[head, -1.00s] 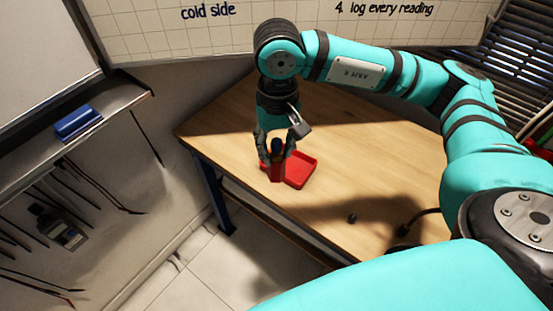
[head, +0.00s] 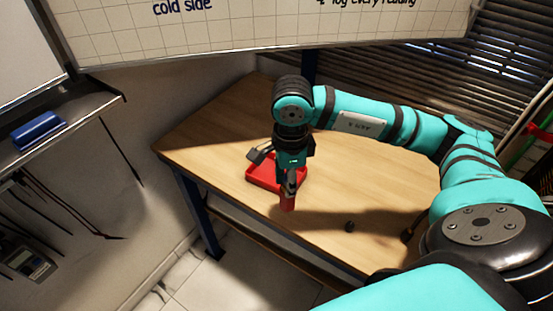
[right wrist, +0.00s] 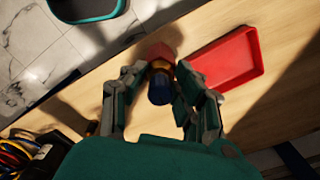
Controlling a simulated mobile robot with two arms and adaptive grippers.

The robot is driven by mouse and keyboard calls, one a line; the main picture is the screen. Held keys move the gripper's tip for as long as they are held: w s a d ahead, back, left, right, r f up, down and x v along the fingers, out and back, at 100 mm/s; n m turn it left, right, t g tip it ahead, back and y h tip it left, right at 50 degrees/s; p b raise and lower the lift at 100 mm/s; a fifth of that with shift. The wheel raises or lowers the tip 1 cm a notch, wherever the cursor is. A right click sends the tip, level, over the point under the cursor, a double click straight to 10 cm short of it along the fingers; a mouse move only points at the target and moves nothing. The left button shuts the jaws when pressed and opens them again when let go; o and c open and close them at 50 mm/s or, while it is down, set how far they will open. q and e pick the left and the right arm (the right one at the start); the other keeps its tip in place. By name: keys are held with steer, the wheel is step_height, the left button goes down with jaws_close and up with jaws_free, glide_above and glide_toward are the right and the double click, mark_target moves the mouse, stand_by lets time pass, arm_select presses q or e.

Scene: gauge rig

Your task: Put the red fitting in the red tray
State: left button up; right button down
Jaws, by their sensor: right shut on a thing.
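The red fitting (head: 287,203) is held by my right gripper (head: 289,184) near the table's front edge. The red tray (head: 258,182) is a shallow open box on the table. In the head view it lies just behind and left of the fitting; in the right wrist view the tray (right wrist: 245,78) lies to the right, apart from the fitting, and its visible floor is bare. My left gripper is not in view.
The wooden table (head: 220,130) is mostly clear. A blue eraser-like block (head: 39,130) sits on a ledge at left. Colored cables (right wrist: 22,150) show at the lower left of the wrist view.

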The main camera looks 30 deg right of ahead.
steer(key=w+d+f+p, duration=0.2)
steer(key=w, duration=0.4)
steer(key=w+d+f+p, duration=0.2)
steer(key=w+d, duration=0.1)
steer(key=w, duration=0.3)
steer(key=shift+w+d+f, duration=0.25)
steer(key=shift+w+f, duration=0.05)
steer(key=shift+f, duration=0.1)
steer(key=shift+f, duration=0.2)
steer(key=c, duration=1)
jaws_free()
steer(key=shift+s+r, duration=0.1)
